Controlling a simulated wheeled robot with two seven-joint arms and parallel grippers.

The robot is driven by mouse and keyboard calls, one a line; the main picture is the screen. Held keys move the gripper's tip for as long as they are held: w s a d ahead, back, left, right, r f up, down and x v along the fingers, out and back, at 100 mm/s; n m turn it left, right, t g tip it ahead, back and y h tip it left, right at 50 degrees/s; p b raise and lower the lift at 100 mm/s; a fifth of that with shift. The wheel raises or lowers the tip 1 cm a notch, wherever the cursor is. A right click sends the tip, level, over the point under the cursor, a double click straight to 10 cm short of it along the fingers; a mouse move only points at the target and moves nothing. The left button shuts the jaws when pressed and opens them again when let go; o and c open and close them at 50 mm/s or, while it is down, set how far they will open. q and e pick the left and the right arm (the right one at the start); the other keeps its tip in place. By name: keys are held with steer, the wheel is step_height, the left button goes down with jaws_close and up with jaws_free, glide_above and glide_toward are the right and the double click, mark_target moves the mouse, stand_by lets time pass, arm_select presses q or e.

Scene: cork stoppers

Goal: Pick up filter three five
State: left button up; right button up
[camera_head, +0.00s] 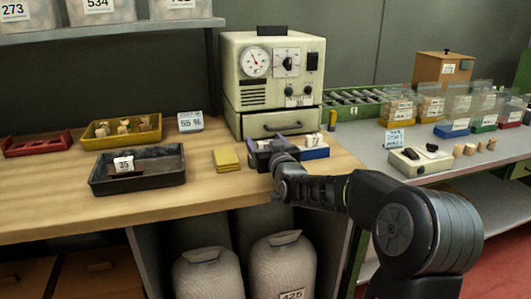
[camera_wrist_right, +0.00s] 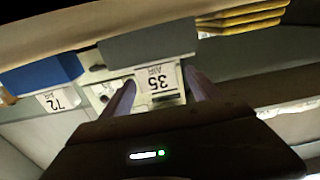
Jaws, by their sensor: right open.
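The filter labelled 35 AIR (camera_wrist_right: 150,45) shows in the right wrist view as a grey block with a white label on a pale, slotted front. My right gripper (camera_wrist_right: 160,92) is open, with its two fingers on either side of that label. Whether they touch it I cannot tell. In the head view my right gripper (camera_head: 270,148) is at the front of the wooden bench and mostly hides the filter. A blue block labelled 72 (camera_wrist_right: 42,73) is beside the filter; it also shows right of the gripper in the head view (camera_head: 316,153). My left gripper is out of view.
A stack of yellow pads (camera_head: 228,160) lies just left of the gripper. A dark tray (camera_head: 178,161) holds a small card marked 35 (camera_head: 124,163). A cream instrument with a dial (camera_head: 273,55) stands behind.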

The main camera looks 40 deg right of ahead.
steer(key=shift+c, duration=0.3)
steer(key=c, duration=1.4)
